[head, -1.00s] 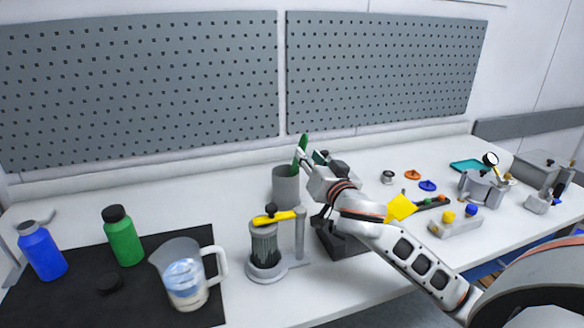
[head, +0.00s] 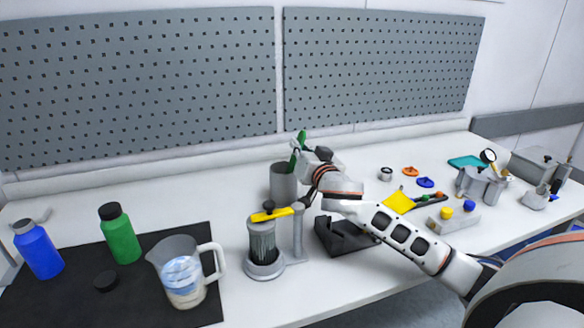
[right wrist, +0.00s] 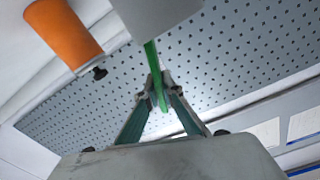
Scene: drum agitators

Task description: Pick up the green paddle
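The green paddle (head: 302,138) stands tilted in a grey cup (head: 283,182) near the back of the table, with its upper end above the rim. My right gripper (head: 296,154) is at the paddle just above the cup. In the right wrist view the two fingertips of the right gripper (right wrist: 157,91) close from both sides on the green paddle (right wrist: 151,55), which runs up to the grey cup (right wrist: 160,14). The paddle's lower part is hidden in the cup. My left gripper is not in view.
A grey stand with a yellow lever (head: 270,214) is just in front of the cup. A clear jug (head: 182,272), a green bottle (head: 119,235) and a blue bottle (head: 38,250) stand at left. A black tray (head: 340,238) lies under my right arm. Small parts are at right.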

